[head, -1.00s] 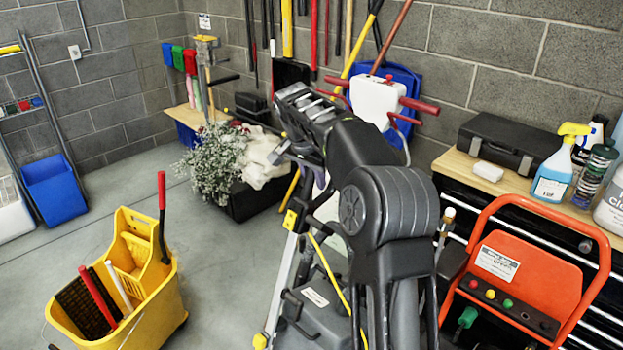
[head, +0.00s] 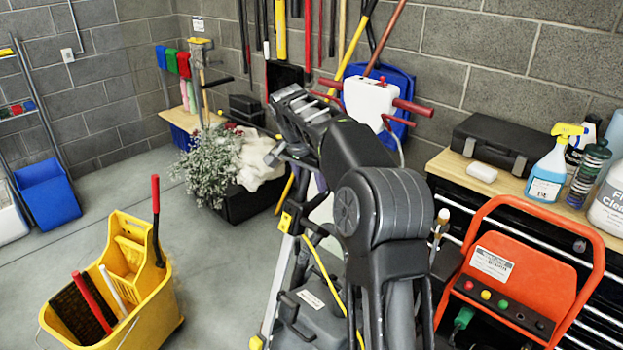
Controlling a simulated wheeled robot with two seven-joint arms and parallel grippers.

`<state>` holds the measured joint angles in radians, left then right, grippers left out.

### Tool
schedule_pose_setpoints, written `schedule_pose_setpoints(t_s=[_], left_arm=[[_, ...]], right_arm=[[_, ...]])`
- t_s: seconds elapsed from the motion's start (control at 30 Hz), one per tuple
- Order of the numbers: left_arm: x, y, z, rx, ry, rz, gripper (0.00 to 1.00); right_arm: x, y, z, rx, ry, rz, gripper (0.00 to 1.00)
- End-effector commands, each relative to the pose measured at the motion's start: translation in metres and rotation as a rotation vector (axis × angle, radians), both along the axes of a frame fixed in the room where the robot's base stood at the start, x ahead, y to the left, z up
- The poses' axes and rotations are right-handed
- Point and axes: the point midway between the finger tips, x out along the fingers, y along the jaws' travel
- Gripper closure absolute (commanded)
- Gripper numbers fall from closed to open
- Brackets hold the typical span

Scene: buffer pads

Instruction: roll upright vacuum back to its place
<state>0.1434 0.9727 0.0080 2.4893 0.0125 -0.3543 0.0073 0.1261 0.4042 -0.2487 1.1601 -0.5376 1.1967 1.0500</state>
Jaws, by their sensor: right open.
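The upright vacuum (head: 312,318) stands on the floor at the lower middle, partly hidden behind my right arm. It has a grey body, a silver side tube with yellow parts, and a yellow cord. My right gripper (head: 282,128) is over the vacuum's upper end, pointing away from me, and is open. The arm and gripper hide the top of the vacuum's handle, so I cannot tell whether the fingers are around it or touch it. My left gripper is not in view.
A yellow mop bucket (head: 158,290) stands at the lower left. An orange-framed machine (head: 520,262) and a black drawer cabinet (head: 455,190) are close on the right. A black planter (head: 245,205) is behind the vacuum. Grey floor is clear between bucket and planter.

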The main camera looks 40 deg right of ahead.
Motion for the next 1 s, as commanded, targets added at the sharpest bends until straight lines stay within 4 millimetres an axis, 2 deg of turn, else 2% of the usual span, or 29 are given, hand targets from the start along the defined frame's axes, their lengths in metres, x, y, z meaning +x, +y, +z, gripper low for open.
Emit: schedule_pose_setpoints(t_s=[0.17,0.6,1.0], left_arm=[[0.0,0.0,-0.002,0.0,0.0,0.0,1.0],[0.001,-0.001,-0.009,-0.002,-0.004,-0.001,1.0],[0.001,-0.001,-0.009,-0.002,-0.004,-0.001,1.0]], right_arm=[[0.0,0.004,0.008,0.0,-0.001,0.002,0.55],[-0.011,0.025,0.067,-0.001,-0.002,0.001,0.55],[-0.013,0.027,0.072,-0.001,0.0,0.0,0.55]])
